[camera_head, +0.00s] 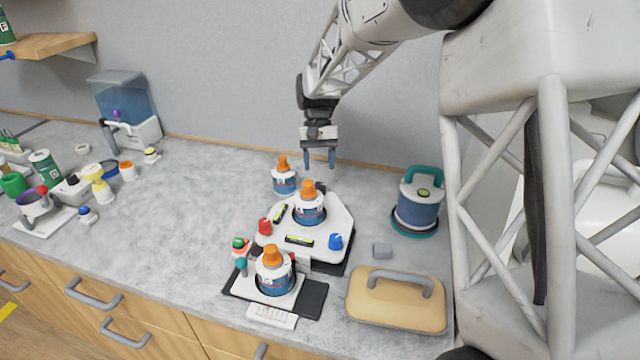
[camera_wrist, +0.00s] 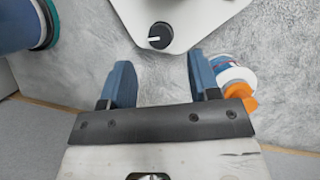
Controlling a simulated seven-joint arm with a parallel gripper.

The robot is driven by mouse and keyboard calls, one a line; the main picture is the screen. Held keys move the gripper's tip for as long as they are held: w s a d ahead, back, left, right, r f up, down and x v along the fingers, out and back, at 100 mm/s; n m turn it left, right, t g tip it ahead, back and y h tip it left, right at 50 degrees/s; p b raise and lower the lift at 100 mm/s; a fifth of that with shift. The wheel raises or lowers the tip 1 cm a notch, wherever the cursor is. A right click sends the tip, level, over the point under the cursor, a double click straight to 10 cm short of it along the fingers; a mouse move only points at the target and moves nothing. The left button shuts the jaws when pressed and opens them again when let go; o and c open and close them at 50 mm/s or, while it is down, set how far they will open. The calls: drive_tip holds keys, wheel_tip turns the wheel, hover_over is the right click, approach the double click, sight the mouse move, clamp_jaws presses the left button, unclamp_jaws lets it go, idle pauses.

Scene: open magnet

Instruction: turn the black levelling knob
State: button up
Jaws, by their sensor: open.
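The black levelling knob (camera_wrist: 160,36) with a white pointer line sits at a rounded corner of the white levelling plate (camera_wrist: 185,10). In the head view the black knob (camera_head: 321,186) shows small at the plate's far corner, partly hidden behind an orange-capped bottle (camera_head: 309,207) standing on the white plate (camera_head: 325,222). My gripper (camera_head: 319,162) is open and empty, above and behind the plate, pointing down. In the wrist view my gripper (camera_wrist: 160,70) has its two blue fingers spread apart, with the knob beyond their tips and between them. The fingers do not touch it.
The plate also carries a red knob (camera_head: 264,226) and a blue knob (camera_head: 335,241). Another orange-capped bottle (camera_head: 284,177) stands close to the left of my gripper. A blue canister (camera_head: 417,204) stands at right.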

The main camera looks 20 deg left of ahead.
sight(320, 184)
drive_tip(key=shift+x, duration=3.05)
drive_tip(key=c, duration=0.9)
